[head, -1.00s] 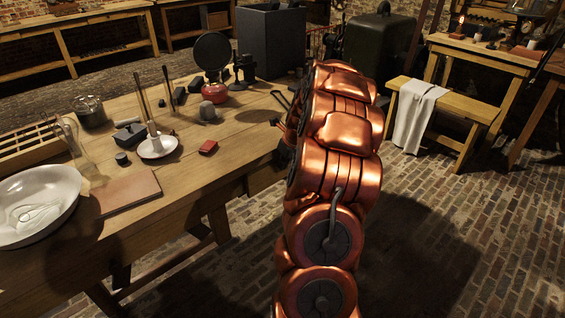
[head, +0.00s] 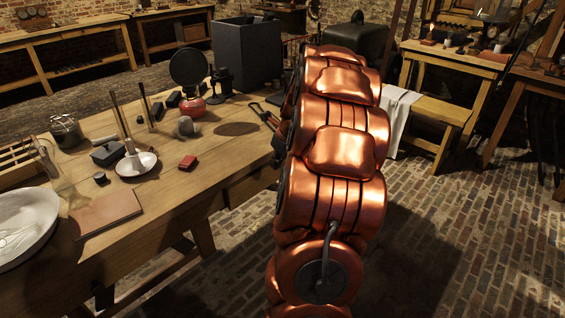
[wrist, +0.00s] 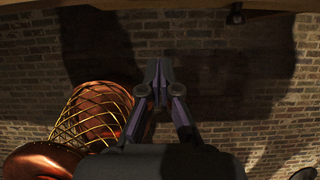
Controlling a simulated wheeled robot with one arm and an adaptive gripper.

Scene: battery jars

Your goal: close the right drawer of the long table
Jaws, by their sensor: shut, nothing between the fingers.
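The long table (head: 215,150) fills the left of the head view, with many things on its top. Its front runs beside my copper arm, which hides part of it; I cannot make out the right drawer or how far it stands out. My gripper (wrist: 160,72) is shut and empty, below that edge in the picture, over the brick floor.
A bench with a white cloth (head: 397,115) and a small table (head: 455,55) stand at the back right. The brick floor (head: 460,230) to the right of my arm is clear.

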